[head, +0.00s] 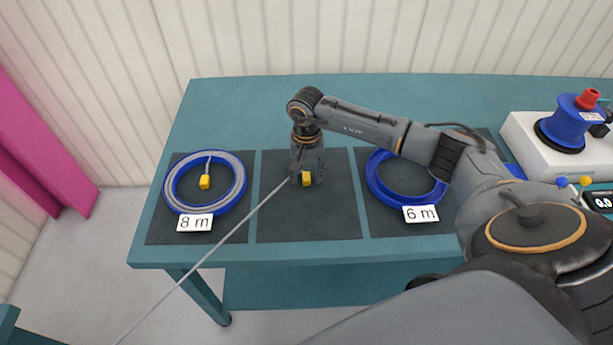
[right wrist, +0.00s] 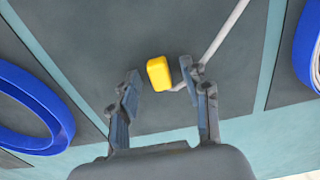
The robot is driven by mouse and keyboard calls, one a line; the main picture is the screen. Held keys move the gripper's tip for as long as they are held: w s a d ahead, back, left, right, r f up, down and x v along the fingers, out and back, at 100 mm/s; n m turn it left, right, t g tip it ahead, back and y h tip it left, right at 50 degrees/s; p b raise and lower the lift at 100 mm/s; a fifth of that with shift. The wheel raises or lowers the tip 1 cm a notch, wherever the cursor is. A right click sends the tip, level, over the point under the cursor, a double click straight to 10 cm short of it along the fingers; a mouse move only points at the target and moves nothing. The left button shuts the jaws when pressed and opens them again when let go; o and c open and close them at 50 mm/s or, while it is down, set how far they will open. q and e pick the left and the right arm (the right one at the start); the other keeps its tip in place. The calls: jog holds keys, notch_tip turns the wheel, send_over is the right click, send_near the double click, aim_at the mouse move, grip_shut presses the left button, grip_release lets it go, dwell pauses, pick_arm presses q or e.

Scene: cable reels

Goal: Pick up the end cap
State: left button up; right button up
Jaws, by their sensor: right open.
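A yellow end cap (head: 306,179) is at the middle dark mat, with my right gripper (head: 307,176) right above and around it. In the right wrist view the yellow cap (right wrist: 158,73) shows between the two fingertips of my right gripper (right wrist: 161,77), slightly closer to the right-hand finger. The fingers are apart, with a gap on the left side of the cap. A grey cable (right wrist: 222,35) runs from beside the cap, partly hidden behind the right-hand finger. My left gripper is not in view.
A blue reel (head: 172,184) labelled 8 m, with another yellow cap (head: 205,182), lies on the left mat. A blue reel (head: 376,184) labelled 6 m lies on the right mat. The cable (head: 200,267) crosses the front edge of the teal table (head: 245,110). A white device (head: 530,150) stands right.

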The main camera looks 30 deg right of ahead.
aim_at(306, 177)
grip_shut()
jog(key=shift+r+b, duration=0.3)
jog(key=shift+r, duration=0.15)
notch_tip(306, 177, up, 3)
jog(key=shift+s+a+f+b, duration=0.1)
jog(key=shift+f+b, duration=0.05)
jog(key=shift+b, duration=0.45)
jog(key=s+a+r+b, duration=0.3)
jog(key=s+a+r, duration=0.6)
jog(key=a, duration=0.1)
jog(key=shift+s+r, duration=0.25)
